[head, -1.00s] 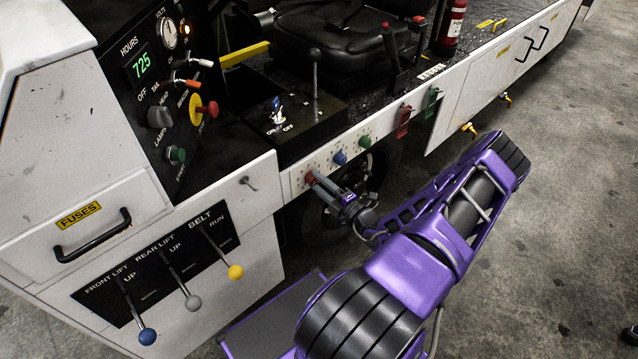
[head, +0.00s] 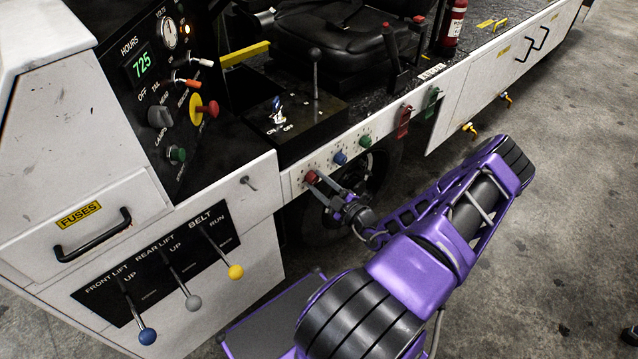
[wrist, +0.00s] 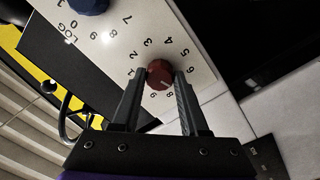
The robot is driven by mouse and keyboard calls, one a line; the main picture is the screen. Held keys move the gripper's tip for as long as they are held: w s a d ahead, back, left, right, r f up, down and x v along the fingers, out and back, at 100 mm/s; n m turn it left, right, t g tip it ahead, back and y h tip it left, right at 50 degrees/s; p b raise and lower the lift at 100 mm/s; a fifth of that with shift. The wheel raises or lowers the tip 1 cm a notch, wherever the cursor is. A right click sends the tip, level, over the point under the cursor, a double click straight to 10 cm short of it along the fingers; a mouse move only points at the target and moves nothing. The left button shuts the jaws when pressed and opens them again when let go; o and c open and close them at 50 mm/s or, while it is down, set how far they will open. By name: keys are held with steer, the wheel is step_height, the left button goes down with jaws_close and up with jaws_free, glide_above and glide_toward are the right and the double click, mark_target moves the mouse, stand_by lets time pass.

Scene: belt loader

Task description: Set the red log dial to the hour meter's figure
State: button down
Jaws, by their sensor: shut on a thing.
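The hour meter (head: 143,64) shows 725 in green under the word HOURS. The red log dial (head: 311,177) is the leftmost of three dials on the white side strip. In the wrist view the red dial (wrist: 160,73) sits inside a ring of figures, with a pale mark on its lower side, roughly towards the 8. I cannot read its exact setting. My gripper (head: 315,180) is shut on the red dial, one finger on each side of it. The blue dial (head: 340,158) and green dial (head: 365,141) are to its right; the blue one also shows in the wrist view (wrist: 88,3).
Lift and belt levers with blue, grey and yellow knobs (head: 235,272) stand below. Red (head: 404,121) and green (head: 432,102) handles are to the right. The concrete floor (head: 560,200) is open.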

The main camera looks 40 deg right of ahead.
stand_by(0.4)
steer(key=shift+c, duration=2.1)
jaws_free()
steer(key=shift+s, duration=0.1)
steer(key=s, duration=1.7)
steer(key=shift+s+d, duration=0.15)
steer(key=shift+d, duration=0.3)
steer(key=shift+f, duration=0.15)
